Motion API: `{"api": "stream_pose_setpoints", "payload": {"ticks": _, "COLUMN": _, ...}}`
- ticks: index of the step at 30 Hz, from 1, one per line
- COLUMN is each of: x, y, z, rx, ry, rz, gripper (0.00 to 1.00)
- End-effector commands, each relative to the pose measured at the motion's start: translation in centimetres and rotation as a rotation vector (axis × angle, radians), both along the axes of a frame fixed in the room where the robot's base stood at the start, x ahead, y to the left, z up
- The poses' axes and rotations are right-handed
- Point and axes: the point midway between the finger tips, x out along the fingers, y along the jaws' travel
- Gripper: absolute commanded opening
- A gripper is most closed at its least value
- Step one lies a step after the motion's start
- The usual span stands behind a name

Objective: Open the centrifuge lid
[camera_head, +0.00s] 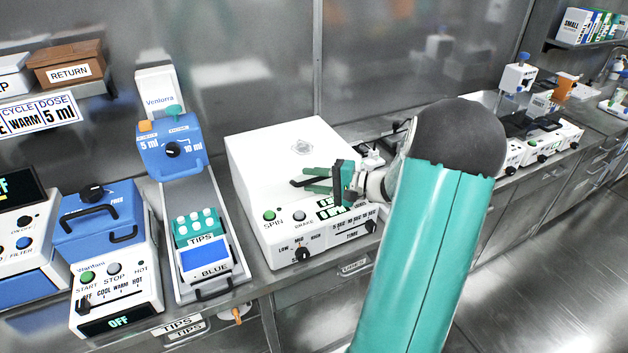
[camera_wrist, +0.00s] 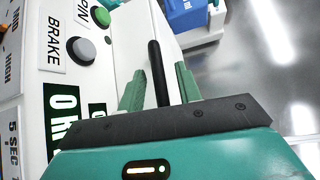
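The centrifuge is a white box (camera_head: 270,150) with its lid down, at the middle of the bench in the head view. Its front panel has a green SPIN button (camera_head: 269,216), a grey BRAKE button and a lit green display. A black bar handle (camera_wrist: 157,72) projects at the front of the lid; it also shows in the head view (camera_head: 297,183). My gripper (camera_wrist: 159,88) is open, with one green finger on each side of the handle. Narrow gaps show between fingers and bar, so it does not look gripped. My gripper (camera_head: 312,180) partly hides the display and handle.
A blue-topped device with a tips rack (camera_head: 195,228) stands close on the left, and a START/STOP heater (camera_head: 115,285) beyond it. More white devices (camera_head: 540,145) line the bench at right. Open floor (camera_head: 560,270) lies at front right.

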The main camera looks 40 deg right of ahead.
Motion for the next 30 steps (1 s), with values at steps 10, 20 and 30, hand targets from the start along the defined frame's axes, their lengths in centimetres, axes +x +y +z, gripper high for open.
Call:
{"api": "stream_pose_setpoints", "payload": {"ticks": 10, "x": 0.1, "y": 0.1, "z": 0.0, "rx": -0.001, "ry": 0.0, "rz": 0.0, "gripper": 0.19}}
{"api": "stream_pose_setpoints", "payload": {"ticks": 20, "x": 0.1, "y": 0.1, "z": 0.0, "rx": 0.0, "ry": 0.001, "rz": 0.0, "gripper": 0.0}}
{"api": "stream_pose_setpoints", "payload": {"ticks": 30, "x": 0.9, "y": -0.1, "z": 2.6, "rx": 0.013, "ry": 0.068, "rz": 0.002, "gripper": 0.0}}
